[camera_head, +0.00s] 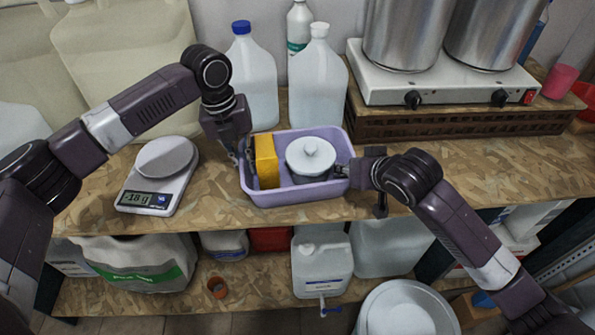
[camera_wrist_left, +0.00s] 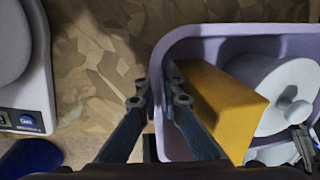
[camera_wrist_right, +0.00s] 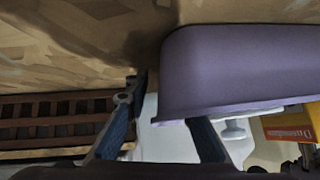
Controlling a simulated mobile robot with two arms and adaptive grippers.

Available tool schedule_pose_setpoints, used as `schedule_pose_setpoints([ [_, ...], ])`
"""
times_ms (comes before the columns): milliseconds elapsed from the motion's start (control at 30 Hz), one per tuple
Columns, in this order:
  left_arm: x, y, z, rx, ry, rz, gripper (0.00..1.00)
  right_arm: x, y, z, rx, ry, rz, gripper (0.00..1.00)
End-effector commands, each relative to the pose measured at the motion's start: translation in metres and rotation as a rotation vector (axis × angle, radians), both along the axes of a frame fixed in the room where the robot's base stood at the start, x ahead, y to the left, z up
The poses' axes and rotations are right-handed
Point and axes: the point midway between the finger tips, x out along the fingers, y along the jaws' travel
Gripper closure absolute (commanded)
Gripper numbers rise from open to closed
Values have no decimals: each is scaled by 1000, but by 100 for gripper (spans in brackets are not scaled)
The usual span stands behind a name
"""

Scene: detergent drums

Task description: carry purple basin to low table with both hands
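The purple basin (camera_head: 297,197) sits on the wooden worktop and holds a yellow box (camera_head: 266,160) and a white lidded pot (camera_head: 311,157). My left gripper (camera_head: 240,158) is at its left end. In the left wrist view, the fingers (camera_wrist_left: 160,88) are close on either side of the basin wall (camera_wrist_left: 215,31), one outside and one inside. My right gripper (camera_head: 347,170) is at the right end. In the right wrist view, its outer finger (camera_wrist_right: 132,100) stands apart from the basin wall (camera_wrist_right: 235,65); the other finger is partly hidden behind the wall. I cannot make out a low table.
A kitchen scale (camera_head: 160,172) stands left of the basin. Two white jugs (camera_head: 253,85) (camera_head: 318,85) stand close behind it. A hot plate (camera_head: 440,85) with steel pots is at the back right. A lower shelf holds a canister (camera_head: 322,265) and a sack (camera_head: 137,262).

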Motion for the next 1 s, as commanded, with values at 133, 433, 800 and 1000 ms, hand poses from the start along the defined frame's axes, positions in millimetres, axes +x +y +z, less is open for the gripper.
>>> schedule_pose_setpoints([
  [133, 0, 0, 0, 0, 0, 0, 100, 0, 0, 0, 0, 0, 0, 93],
  [433, 0, 0, 0, 0, 0, 0, 100, 0, 0, 0, -1, 0, -1, 100],
  [800, 1, 0, 3, 0, -2, 1, 100, 0, -1, 3, 0, -2, -1, 100],
  [1000, 1, 1, 11, 0, -2, 1, 100, 0, -1, 11, 0, -2, -1, 100],
])
